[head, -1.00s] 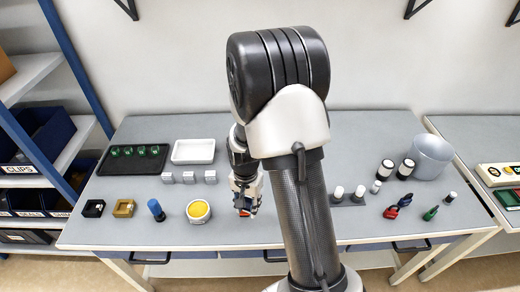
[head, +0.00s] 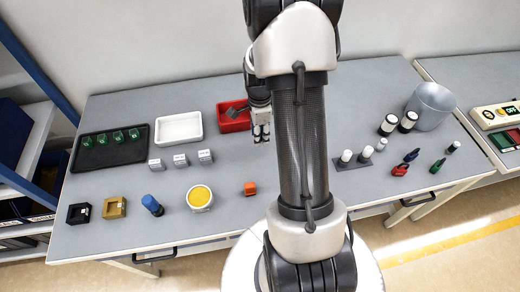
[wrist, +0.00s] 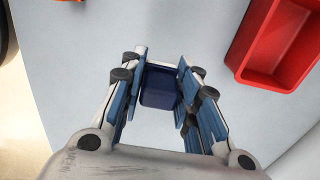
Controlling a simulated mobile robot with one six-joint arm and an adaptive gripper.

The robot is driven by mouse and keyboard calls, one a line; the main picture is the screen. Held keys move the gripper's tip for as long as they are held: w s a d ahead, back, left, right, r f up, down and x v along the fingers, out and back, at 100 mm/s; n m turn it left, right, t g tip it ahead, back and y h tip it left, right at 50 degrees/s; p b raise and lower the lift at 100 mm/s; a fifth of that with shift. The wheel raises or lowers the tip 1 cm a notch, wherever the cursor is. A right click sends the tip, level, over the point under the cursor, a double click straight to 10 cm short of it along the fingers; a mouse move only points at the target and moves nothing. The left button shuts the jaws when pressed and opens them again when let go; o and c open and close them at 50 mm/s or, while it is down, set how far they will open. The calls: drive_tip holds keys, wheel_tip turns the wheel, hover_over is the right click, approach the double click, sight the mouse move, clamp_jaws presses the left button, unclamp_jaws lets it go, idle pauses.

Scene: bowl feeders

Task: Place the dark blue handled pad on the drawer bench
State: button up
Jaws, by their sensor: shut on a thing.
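My gripper (head: 261,133) is above the grey drawer bench (head: 230,165), in front of the red bin. In the wrist view, my gripper (wrist: 160,85) is shut on a dark blue block (wrist: 158,86), which looks like the handled pad. The block sits between the blue-lined fingers, and no handle can be made out. Its gap to the bench cannot be judged. The bench has black drawer handles (head: 154,255) along its front.
The red bin (head: 234,116) is close behind my gripper and shows at right in the wrist view (wrist: 240,55). An orange block (head: 250,188), yellow-filled bowl (head: 200,197) and white blocks (head: 180,160) stand nearby. Red, dark blue and green handled items (head: 400,170) lie right.

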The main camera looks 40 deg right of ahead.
sight(259, 154)
wheel_tip(259, 154, down, 9)
drive_tip(key=shift+w+r+b, duration=0.1)
drive_tip(key=shift+b, duration=0.9)
drive_tip(key=o, duration=1.1)
drive_tip(key=shift+c, duration=0.2)
wheel_tip(259, 154, up, 12)
drive_tip(key=p, duration=0.3)
drive_tip(key=a+r+n+t, duration=0.1)
drive_tip(key=a+r+n, duration=0.55)
drive_tip(key=r, duration=0.35)
drive_tip(key=s+a+r+n+t, duration=0.3)
drive_tip(key=s+a+r+n, duration=1)
drive_tip(key=s+a+n, duration=0.2)
drive_tip(key=a+n, duration=0.2)
drive_tip(key=n, duration=0.1)
drive_tip(key=shift+a+r+t+p, duration=0.15)
drive_tip(key=shift+r+t+p, duration=0.1)
drive_tip(key=shift+t+p, duration=0.05)
